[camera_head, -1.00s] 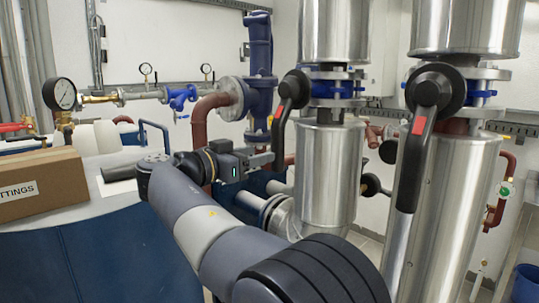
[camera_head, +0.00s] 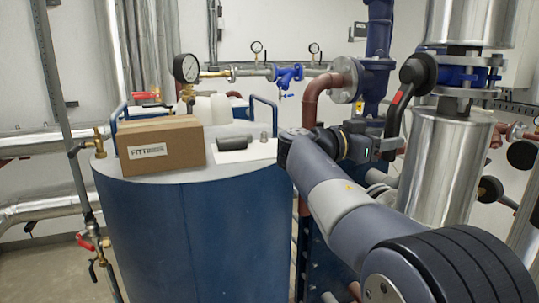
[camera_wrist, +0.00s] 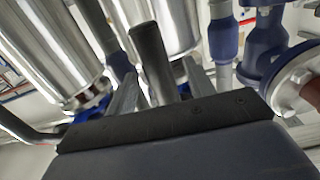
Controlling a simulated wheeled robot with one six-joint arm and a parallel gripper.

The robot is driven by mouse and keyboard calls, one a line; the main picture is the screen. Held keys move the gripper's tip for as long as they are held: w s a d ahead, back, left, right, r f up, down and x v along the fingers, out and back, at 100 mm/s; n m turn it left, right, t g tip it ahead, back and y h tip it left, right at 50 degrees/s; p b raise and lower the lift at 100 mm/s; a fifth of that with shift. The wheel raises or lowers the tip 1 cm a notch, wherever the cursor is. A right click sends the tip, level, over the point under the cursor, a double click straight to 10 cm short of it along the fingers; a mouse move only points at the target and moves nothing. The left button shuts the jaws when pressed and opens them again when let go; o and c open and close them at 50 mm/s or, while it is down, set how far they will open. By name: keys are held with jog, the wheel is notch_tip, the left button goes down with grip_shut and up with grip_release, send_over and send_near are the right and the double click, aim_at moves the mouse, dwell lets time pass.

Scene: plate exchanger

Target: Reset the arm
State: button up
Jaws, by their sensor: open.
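My gripper (camera_head: 392,146) is in the right half of the head view, at the lower end of a black valve lever (camera_head: 400,105) with a red mark. The lever belongs to a blue valve on a shiny metal pipe. In the wrist view my gripper (camera_wrist: 165,95) has its two grey fingers apart. The black lever (camera_wrist: 150,60) reaches down between them, with space visible at its right. Whether a finger touches it I cannot tell. My arm runs from the lower right of the head view up to the gripper.
A blue tank (camera_head: 200,235) stands at left centre, carrying a cardboard box (camera_head: 160,145), a white sheet (camera_head: 235,150) and a dark cylinder (camera_head: 236,142). A pressure gauge (camera_head: 186,69) is behind. Metal-clad columns (camera_head: 445,165) and red-brown pipes (camera_head: 330,85) crowd the gripper.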

aim_at(398, 135)
jog(key=p+x, duration=0.1)
jog(key=x, duration=0.3)
jog(key=shift+d+r, duration=0.2)
jog(key=shift+d, duration=0.2)
jog(key=shift+s+f+n+p, duration=0.15)
jog(key=shift+s+n+p, duration=0.35)
jog(key=shift+p, duration=0.55)
